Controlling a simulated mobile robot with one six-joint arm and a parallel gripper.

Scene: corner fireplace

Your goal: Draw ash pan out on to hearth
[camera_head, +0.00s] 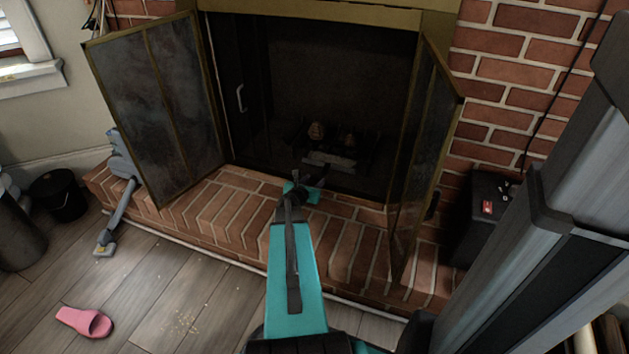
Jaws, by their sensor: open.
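The fireplace opening (300,60) is dark inside. A low grate (372,168) stands in it with log-like pieces on top. A pale grey bar-like front (330,159) shows low at the grate; it may be the ash pan, but I cannot tell for sure. My teal arm reaches over the brick hearth (230,208) to the opening. My gripper (322,172) is small and dark at the arm's far end, open, just in front of the pale front. I cannot tell whether it touches it. The arm hides part of the hearth.
Glass doors stand open at left (160,110) and right (420,140), flanking the arm. A black box (483,215) stands at the right. A pink slipper (84,321), black bucket (62,196) and grey vacuum (120,205) are at left. The hearth left of the arm is clear.

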